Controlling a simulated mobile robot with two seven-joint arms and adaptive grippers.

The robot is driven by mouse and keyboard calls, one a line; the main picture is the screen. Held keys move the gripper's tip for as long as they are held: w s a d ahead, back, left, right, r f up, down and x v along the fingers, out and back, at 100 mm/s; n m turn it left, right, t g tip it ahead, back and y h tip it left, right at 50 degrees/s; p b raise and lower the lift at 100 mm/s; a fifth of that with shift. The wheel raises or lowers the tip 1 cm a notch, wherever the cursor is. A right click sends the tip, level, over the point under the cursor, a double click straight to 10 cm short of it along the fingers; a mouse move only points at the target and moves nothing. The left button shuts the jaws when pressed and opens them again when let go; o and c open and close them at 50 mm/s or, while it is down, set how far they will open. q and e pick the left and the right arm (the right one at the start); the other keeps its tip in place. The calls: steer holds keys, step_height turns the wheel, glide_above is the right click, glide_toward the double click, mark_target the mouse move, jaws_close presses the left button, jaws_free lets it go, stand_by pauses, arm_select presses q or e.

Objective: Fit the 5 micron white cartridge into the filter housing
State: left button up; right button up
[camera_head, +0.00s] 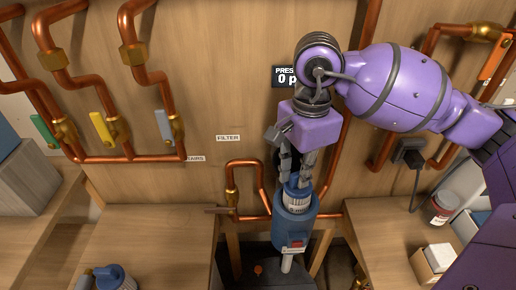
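The white cartridge (296,204), with a blue top end and dark print too small to read, stands upright in the mouth of the blue filter housing (292,232). Its lower part is hidden inside the housing. My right gripper (297,180) points down from above, its two grey fingers on either side of the cartridge's blue top, and looks shut on it. My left gripper is not in view.
Copper pipes (130,159) with coloured valve handles run along the wooden wall. A blue-and-white ribbed item (115,278) is on the left counter (150,245). A red-lidded jar (440,208) and an open box (434,262) stand on the right counter. A dark gap lies below the housing.

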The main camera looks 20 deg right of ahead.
steer(key=shift+o, duration=1.4)
steer(key=shift+s+r, duration=0.15)
steer(key=shift+r, duration=0.1)
steer(key=shift+s+r, duration=0.25)
steer(key=shift+s, duration=0.1)
steer(key=shift+w, duration=0.2)
steer(key=shift+r, duration=0.3)
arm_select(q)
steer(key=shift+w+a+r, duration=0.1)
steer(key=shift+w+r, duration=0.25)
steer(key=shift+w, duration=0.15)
arm_select(e)
step_height(320, 180, up, 12)
steer(key=shift+f, duration=0.25)
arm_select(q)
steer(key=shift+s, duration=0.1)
